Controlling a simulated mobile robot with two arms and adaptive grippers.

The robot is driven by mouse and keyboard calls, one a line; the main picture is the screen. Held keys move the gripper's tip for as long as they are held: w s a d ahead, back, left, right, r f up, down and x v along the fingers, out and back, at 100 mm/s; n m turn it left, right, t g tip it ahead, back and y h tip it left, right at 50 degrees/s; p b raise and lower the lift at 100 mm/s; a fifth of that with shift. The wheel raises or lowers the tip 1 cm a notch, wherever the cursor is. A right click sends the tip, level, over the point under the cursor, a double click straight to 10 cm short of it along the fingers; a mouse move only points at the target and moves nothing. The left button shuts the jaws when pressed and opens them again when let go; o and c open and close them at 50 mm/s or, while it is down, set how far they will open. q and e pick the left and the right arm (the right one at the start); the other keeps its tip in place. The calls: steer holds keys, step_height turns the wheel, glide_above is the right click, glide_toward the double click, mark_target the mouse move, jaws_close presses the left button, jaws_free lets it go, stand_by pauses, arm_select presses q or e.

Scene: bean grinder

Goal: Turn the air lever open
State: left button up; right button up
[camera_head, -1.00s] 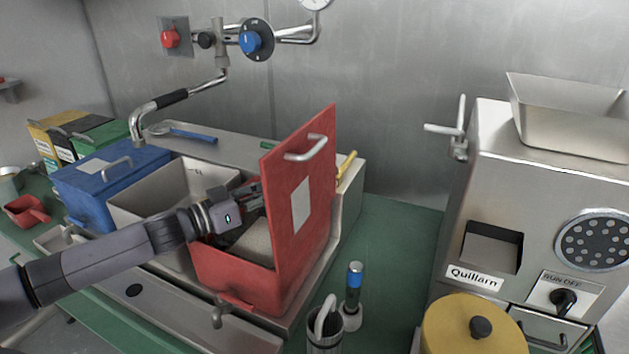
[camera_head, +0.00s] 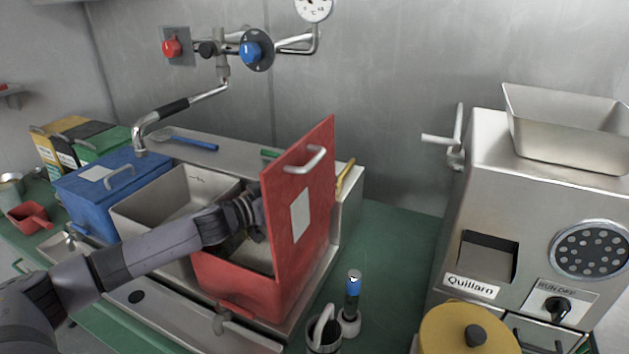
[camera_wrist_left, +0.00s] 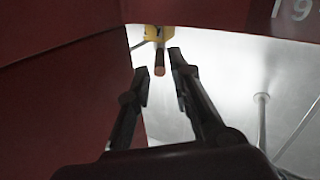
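No part in view is labelled as an air lever. A yellow piece (camera_wrist_left: 155,35) with a short reddish-brown rod (camera_wrist_left: 159,60) hanging from it shows in the left wrist view, ahead of my left gripper (camera_wrist_left: 158,68). The two fingers are apart, on either side of the rod's line, with nothing visibly clamped. In the head view my left wrist reaches over the open red bin (camera_head: 240,292), and the raised red lid (camera_head: 318,205) hides the fingertips. A metal lever (camera_head: 457,135) is on the grinder's left side. My right gripper is not seen.
A blue bin (camera_head: 120,190) and open grey basin (camera_head: 150,215) stand left of the red bin. A tap (camera_head: 165,108) reaches over them, below red (camera_head: 171,47) and blue (camera_head: 250,50) wall knobs. A blue-banded cylinder (camera_head: 352,290) stands at front.

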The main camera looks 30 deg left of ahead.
arm_select(q)
steer(key=shift+p+x, duration=0.3)
steer(key=shift+x, duration=1.25)
steer(key=shift+c, duration=0.2)
jaws_close()
